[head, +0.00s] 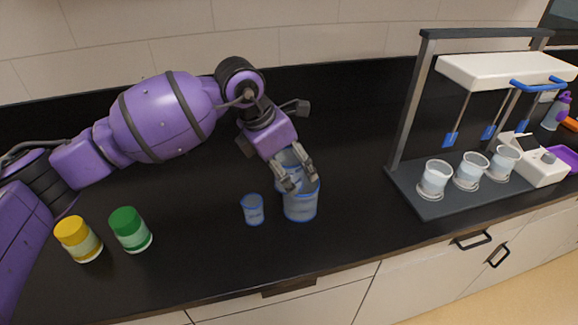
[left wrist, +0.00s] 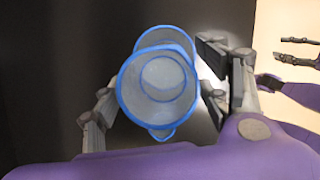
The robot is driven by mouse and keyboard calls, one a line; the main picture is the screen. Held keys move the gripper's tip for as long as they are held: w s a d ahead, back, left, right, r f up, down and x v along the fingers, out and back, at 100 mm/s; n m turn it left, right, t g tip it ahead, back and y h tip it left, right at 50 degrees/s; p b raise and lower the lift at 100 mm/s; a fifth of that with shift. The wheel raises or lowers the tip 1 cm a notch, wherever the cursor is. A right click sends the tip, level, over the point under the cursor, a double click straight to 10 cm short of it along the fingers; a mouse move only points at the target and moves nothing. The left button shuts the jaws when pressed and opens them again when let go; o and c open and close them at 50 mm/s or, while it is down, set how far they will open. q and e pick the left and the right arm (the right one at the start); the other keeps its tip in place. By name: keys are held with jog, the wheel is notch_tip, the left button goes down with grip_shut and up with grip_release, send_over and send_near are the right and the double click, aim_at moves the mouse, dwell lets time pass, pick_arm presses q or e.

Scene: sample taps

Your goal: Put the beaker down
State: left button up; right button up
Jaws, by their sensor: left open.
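A clear beaker with a blue rim (head: 300,208) stands upright on the black counter. My left gripper (head: 297,184) is open over it, its fingers pointing down at the rim. In the left wrist view the beaker (left wrist: 157,92) lies between the two spread fingers of the left gripper (left wrist: 158,100), with dark gaps beside it. Another blue-rimmed vessel (head: 287,157) shows partly behind the gripper; an overlapping rim also shows in the left wrist view (left wrist: 165,36). My right gripper (left wrist: 282,48) shows small at that view's right edge, fingers apart and empty.
A smaller blue-rimmed beaker (head: 253,210) stands just left. Yellow-lidded (head: 78,240) and green-lidded (head: 130,230) jars stand further left. A dark rack (head: 430,206) with several cups under blue taps stands right. The counter's front edge is close; the counter between beaker and rack is clear.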

pick_arm(q)
jog(key=shift+r, duration=0.4)
jog(key=v, duration=1.2)
jog(key=shift+r, duration=0.2)
